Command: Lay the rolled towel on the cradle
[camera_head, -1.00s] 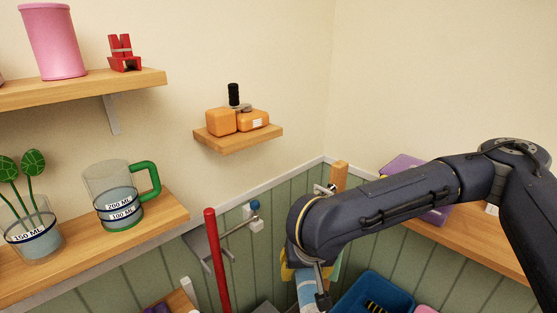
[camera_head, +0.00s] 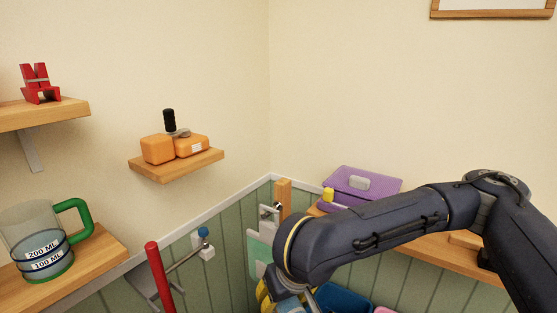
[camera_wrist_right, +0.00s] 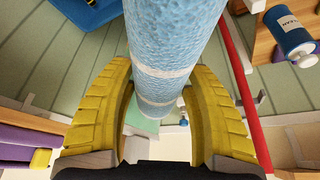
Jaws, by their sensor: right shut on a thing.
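The rolled towel (camera_wrist_right: 172,45) is light blue with pale bands and runs lengthwise through the right wrist view. My right gripper (camera_wrist_right: 165,100) has yellow ribbed fingers, one on each side of the towel, and is shut on it. In the head view the gripper (camera_head: 272,296) is low in the picture, mostly behind my own wrist, and only a bit of the towel (camera_head: 291,305) shows at the bottom edge. I cannot make out the cradle for certain in either view. My left gripper is not in view.
A red post (camera_head: 160,277) stands left of my gripper, by a wall rod with a blue end (camera_head: 203,233). A blue bin (camera_head: 343,298) is below my forearm. A purple case (camera_head: 362,186) lies on the right shelf. A measuring jug (camera_head: 40,240) stands on the left shelf.

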